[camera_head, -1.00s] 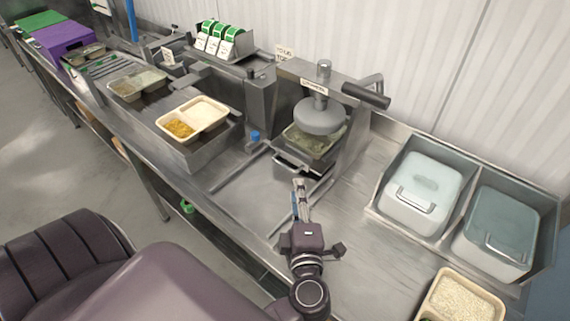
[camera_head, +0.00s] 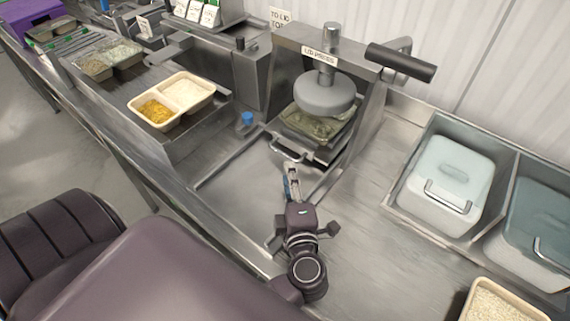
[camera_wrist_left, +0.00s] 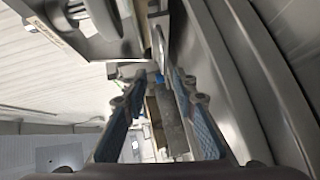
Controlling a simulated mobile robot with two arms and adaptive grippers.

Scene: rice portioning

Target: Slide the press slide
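The lid press (camera_head: 330,95) stands at the back of the steel counter with a round grey press head. Its slide, with a metal bar handle (camera_head: 288,153) at the front, sits under the press head. A tray of greenish food (camera_head: 312,124) rests on the slide. My left gripper (camera_head: 291,174) is just in front of the handle, its fingers pointing at it. In the left wrist view the two blue-padded fingers (camera_wrist_left: 160,95) are spread, with nothing held between them. The bar shows near or beyond the fingertips; contact cannot be told. My right gripper is out of view.
Flat rails (camera_head: 235,160) lie on the counter in front of the press. A two-part tray of rice and yellow food (camera_head: 172,98) stands to the left, with a blue-capped item (camera_head: 247,120) beside it. Lidded bins (camera_head: 445,180) and a rice tray (camera_head: 492,302) are at the right.

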